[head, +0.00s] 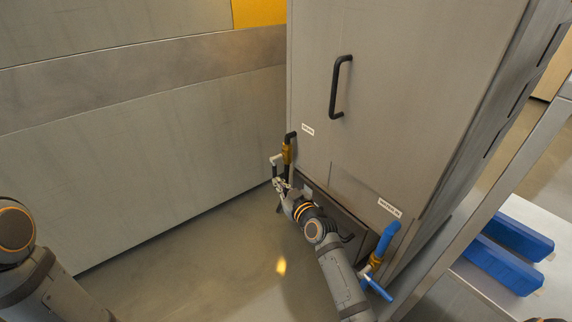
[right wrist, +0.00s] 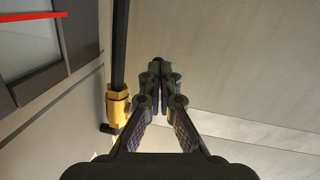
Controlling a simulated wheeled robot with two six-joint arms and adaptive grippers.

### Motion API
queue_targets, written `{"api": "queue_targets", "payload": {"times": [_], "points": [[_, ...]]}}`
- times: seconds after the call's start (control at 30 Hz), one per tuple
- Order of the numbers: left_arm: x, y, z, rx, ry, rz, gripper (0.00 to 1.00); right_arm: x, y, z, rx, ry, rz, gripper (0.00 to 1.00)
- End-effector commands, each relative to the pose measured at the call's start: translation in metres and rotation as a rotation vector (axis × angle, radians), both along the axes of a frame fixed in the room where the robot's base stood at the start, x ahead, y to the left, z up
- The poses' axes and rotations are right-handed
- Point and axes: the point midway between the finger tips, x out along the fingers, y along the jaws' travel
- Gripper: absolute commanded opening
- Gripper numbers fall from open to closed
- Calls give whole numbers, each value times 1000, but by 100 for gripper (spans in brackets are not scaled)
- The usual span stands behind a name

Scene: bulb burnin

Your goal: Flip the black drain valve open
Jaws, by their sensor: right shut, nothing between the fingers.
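The black drain valve shows in the head view as a brass body (head: 287,153) below a black elbow pipe (head: 291,137), low on the left edge of the cabinet front. In the right wrist view its brass body (right wrist: 118,103) sits on the black pipe (right wrist: 119,45), left of the fingers, with a short dark piece at its lower left. My right gripper (head: 279,184) is just below the valve body; in the right wrist view its fingers (right wrist: 158,72) are shut and empty, beside the valve. Whether they touch the handle I cannot tell; most of the handle is hidden. My left gripper is out of view.
The grey cabinet (head: 410,90) has a black door handle (head: 338,88). A second valve with a blue pipe (head: 388,240) and blue lever (head: 376,288) is at its lower right. Blue blocks (head: 500,265) lie on a white shelf. The floor left of the cabinet is clear.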

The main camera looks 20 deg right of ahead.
Motion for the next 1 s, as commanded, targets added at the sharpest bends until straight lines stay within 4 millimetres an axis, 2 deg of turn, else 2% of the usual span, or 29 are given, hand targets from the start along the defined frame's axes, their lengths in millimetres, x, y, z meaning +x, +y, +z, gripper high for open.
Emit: {"api": "queue_targets", "payload": {"times": [0.73,0.87,1.0], "points": [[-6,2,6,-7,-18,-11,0,1,1,-1,1,2,2,0],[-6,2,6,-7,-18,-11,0,-12,-2,-1,-1,1,1,0],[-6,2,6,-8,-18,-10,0,-42,-9,1,-4,2,0,0]]}}
